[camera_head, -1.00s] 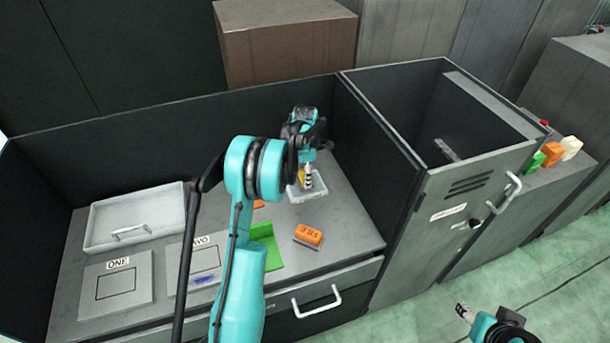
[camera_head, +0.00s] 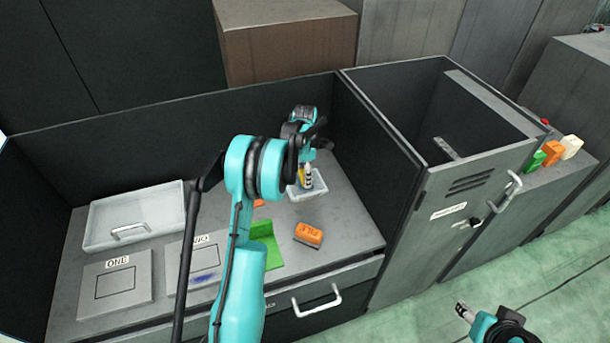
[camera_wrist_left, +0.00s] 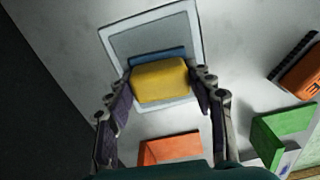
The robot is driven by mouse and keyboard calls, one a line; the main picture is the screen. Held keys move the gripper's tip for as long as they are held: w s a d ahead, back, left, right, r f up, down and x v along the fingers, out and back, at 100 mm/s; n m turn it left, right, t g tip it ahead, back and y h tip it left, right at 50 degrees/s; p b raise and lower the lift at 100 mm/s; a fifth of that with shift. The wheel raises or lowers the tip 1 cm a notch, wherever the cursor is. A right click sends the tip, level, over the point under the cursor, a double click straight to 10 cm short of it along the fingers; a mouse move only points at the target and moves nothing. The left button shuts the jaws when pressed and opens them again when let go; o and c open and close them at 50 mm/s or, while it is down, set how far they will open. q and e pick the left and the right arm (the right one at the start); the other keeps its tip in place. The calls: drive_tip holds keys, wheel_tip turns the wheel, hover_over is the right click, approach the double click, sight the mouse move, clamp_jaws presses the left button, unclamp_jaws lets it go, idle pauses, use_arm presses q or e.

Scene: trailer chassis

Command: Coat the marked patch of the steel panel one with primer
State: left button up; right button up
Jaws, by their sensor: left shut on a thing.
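Steel panel one (camera_head: 115,308) lies flat at the front left of the bench, labelled ONE, with an outlined square patch (camera_head: 116,281) that looks bare grey. My left gripper (camera_head: 307,172) is shut on a yellow block (camera_wrist_left: 160,80) with a blue edge along its far side. It holds the block over a shallow white-rimmed tray (camera_head: 318,191) at the back right of the bench. The tray also shows in the left wrist view (camera_wrist_left: 186,22); I cannot tell whether the block touches its inside. My right gripper (camera_head: 463,312) hangs low at right, off the bench, too small to judge.
Panel two (camera_head: 212,262) lies beside panel one with a blue smear. A green angled piece (camera_head: 263,240), an orange block with dark edge (camera_head: 309,235) and another orange piece (camera_head: 259,203) lie near the tray. A handled grey lid or box (camera_head: 135,210) stands back left. Tall walls enclose the back and right.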

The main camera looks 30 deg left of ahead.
use_arm(q)
drive_tip(key=shift+r, duration=0.1)
idle(0.5)
drive_tip(key=shift+r+p, duration=2.15)
drive_tip(key=shift+r, duration=1.25)
drive_tip(key=shift+f, duration=0.1)
